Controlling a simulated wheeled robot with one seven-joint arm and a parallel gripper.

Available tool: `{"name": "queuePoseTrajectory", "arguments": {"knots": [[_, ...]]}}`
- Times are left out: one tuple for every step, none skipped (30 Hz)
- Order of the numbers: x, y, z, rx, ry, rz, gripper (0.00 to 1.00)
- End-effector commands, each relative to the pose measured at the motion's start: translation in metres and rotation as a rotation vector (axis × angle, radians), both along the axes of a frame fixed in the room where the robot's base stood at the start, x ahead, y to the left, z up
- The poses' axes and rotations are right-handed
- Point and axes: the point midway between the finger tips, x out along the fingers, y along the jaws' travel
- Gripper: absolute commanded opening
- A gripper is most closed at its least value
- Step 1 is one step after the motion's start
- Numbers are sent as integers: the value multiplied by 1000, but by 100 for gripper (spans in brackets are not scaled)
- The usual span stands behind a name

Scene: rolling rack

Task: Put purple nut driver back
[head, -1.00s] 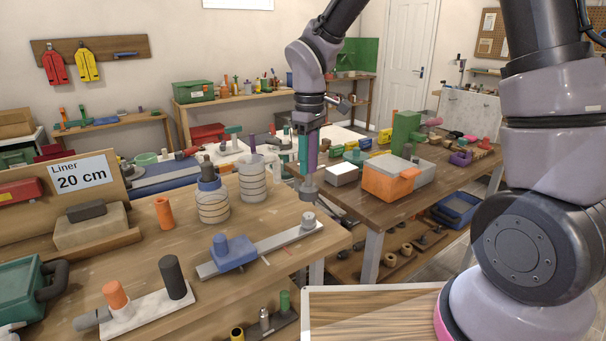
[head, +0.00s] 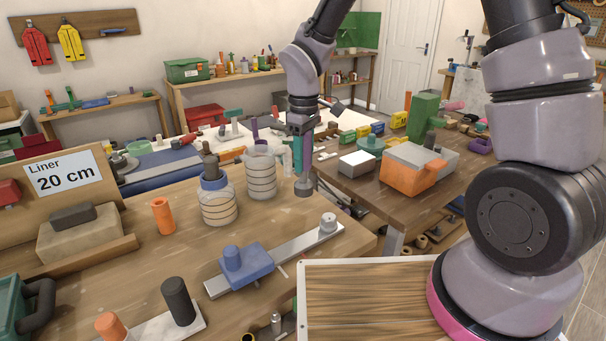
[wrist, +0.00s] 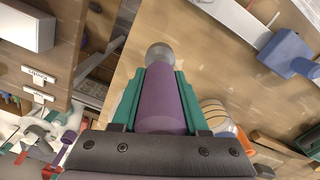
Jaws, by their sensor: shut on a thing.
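My gripper (head: 299,152) is shut on the purple nut driver (head: 307,152), which hangs nearly upright with its grey round end down. In the wrist view the purple handle (wrist: 163,105) sits between the teal fingers, with the grey end beyond it over bare wood near the bench edge. In the head view the driver is just right of a pale ringed canister (head: 262,177), apart from it. A second ringed canister with a blue collar (head: 217,200) stands to its left, with a grey-brown handle upright in it. The inside of the pale canister is hidden.
On the near bench (head: 185,260) are an orange cylinder (head: 163,215), a blue block on a metal rail (head: 245,262) and a dark cylinder (head: 177,300). An orange-and-grey box (head: 410,170) stands on the right-hand table. A gap separates the two tables.

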Motion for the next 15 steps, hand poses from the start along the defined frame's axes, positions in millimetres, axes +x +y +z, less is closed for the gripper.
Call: {"name": "queuePoseTrajectory", "arguments": {"knots": [[0, 0, -5, -1, 1, 2, 0], [-1, 0, -9, -1, 2, 2, 0], [-1, 0, -15, -1, 3, 2, 0], [-1, 0, -20, -1, 3, 2, 0], [-1, 0, -24, -1, 3, 2, 0], [-1, 0, -30, -1, 3, 3, 0], [-1, 0, -33, -2, 2, 3, 0], [-1, 0, -35, -1, 2, 2, 0], [-1, 0, -37, 0, 0, 1, 0], [0, 0, -38, 0, 0, 1, 0], [0, 0, -39, 1, -1, 1, 0], [0, 0, -38, 1, -1, 1, 0], [0, 0, -38, 1, -1, 1, 0], [0, 0, -38, 1, -1, 1, 0], [0, 0, -38, 1, -1, 1, 0]]}}
